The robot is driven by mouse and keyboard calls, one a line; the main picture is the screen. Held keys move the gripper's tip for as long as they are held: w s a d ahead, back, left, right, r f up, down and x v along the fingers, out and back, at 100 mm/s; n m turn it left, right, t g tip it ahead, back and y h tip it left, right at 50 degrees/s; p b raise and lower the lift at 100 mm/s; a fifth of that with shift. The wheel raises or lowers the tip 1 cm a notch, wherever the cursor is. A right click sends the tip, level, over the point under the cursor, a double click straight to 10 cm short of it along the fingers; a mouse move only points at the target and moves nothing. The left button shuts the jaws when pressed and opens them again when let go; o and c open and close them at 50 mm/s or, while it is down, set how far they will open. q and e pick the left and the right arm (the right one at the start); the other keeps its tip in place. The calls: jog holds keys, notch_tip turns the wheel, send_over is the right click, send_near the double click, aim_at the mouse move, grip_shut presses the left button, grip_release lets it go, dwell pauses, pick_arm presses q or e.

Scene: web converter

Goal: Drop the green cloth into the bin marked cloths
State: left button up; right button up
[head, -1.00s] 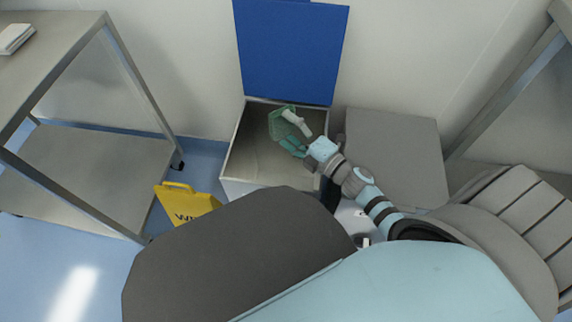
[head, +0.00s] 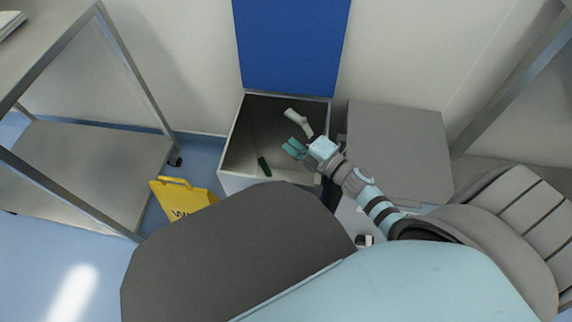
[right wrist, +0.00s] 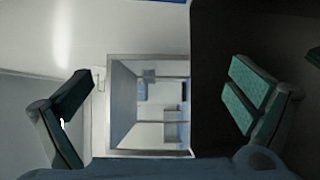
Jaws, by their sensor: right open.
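The green cloth (head: 264,167) shows as a small dark green piece inside the open metal bin (head: 233,137), low against its near side. It is apart from my right gripper. My right gripper (head: 292,130) is over the right part of the bin with its fingers spread and nothing between them. In the right wrist view my right gripper (right wrist: 160,98) also shows its two fingers wide apart and empty. A bit of green shows at the right edge of that view. No marking on the bin is readable. My left gripper is not in view.
A blue panel (head: 290,45) stands upright behind the bin. A grey closed box top (head: 400,150) is to its right. A yellow sign (head: 182,198) stands on the floor at left, near a steel table (head: 95,165). Blue floor is clear at lower left.

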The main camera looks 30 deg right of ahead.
jog(key=s+r+n+g+y+p, duration=0.1)
jog(key=s+r+y+p, duration=0.1)
jog(key=r+p, duration=1)
jog(key=s+r+n+g+y+p, duration=0.1)
jog(key=r+p, duration=1.1)
jog(key=r, duration=1.2)
jog(key=shift+s+a+n+y, duration=0.15)
jog(key=shift+s+n+y, duration=0.45)
jog(key=shift+y, duration=0.5)
jog(key=shift+w, duration=0.2)
